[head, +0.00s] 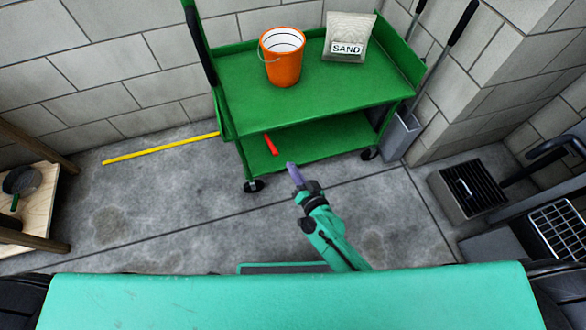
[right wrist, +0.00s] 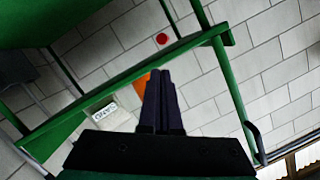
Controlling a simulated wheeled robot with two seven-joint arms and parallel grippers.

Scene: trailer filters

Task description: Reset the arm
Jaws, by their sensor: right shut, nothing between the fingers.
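My right gripper (head: 292,170) is in front of the lower shelf of the green cart (head: 315,85) in the head view, with its fingers pointing up and slightly left. In the right wrist view its two dark fingers (right wrist: 160,78) are together with nothing between them. My left gripper is not in view. A red object (head: 271,145) is on the cart's lower shelf, just beyond and left of the fingertips and apart from them. Part of the lower shelf is hidden under the top shelf.
An orange bucket (head: 283,58) and a SAND bag (head: 348,37) stand on the cart's top shelf. A yellow bar (head: 160,148) lies on the floor at left. A wooden stand (head: 38,195) is at far left, black-grated equipment (head: 467,191) at right. Floor between is clear.

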